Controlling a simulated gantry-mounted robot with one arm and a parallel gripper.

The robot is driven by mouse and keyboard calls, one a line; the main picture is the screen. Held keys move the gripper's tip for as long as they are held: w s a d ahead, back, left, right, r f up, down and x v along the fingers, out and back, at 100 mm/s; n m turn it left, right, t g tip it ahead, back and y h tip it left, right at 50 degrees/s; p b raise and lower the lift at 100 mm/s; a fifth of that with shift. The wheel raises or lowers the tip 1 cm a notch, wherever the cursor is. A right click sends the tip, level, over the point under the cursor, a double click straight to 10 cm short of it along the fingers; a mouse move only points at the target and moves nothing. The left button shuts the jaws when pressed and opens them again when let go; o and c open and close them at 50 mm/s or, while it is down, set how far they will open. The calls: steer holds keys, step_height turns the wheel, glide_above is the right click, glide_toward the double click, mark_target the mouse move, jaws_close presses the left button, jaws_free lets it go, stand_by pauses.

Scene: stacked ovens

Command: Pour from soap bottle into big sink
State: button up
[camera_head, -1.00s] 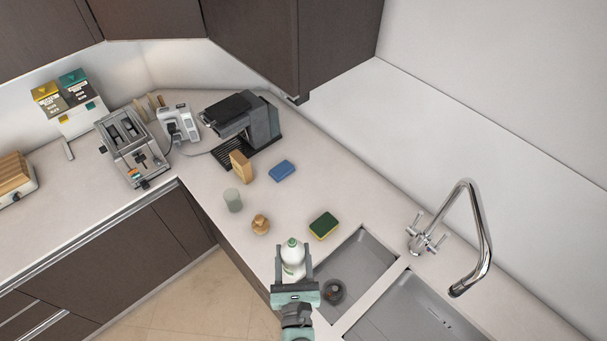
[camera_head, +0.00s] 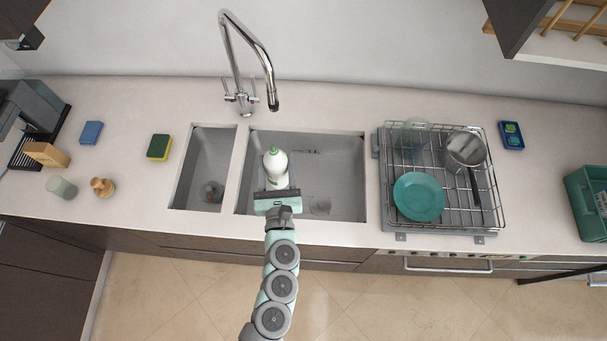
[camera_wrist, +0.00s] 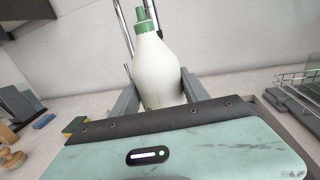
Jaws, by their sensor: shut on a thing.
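The soap bottle (camera_head: 275,165) is white with a green nozzle. My gripper (camera_head: 277,186) is shut on it and holds it above the left part of the big sink (camera_head: 340,165). In the wrist view the bottle (camera_wrist: 159,70) stands between my two fingers (camera_wrist: 158,92), nearly upright with its nozzle on top. Its lower end is hidden behind my gripper body. The big sink is the wide grey basin right of a narrow small sink (camera_head: 207,165).
A dish rack (camera_head: 490,215) with a teal plate (camera_head: 418,197) and a pot (camera_head: 465,148) stands to the right. A green and yellow sponge (camera_head: 159,147) lies left of the sinks.

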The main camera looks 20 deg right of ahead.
steer(key=w+d+f+m+g+h+b, duration=0.2)
steer(key=w+f+m+g+h+b, duration=0.1)
steer(key=f+m+b, duration=0.6)
steer(key=w+d+f+m+g+h+b, duration=0.3)
steer(key=f+m+g+b, duration=0.1)
steer(key=f+m+b, duration=0.6)
steer(key=shift+f+m+b, duration=0.3)
steer(key=shift+f+b, duration=0.05)
steer(key=shift+b, duration=0.7)
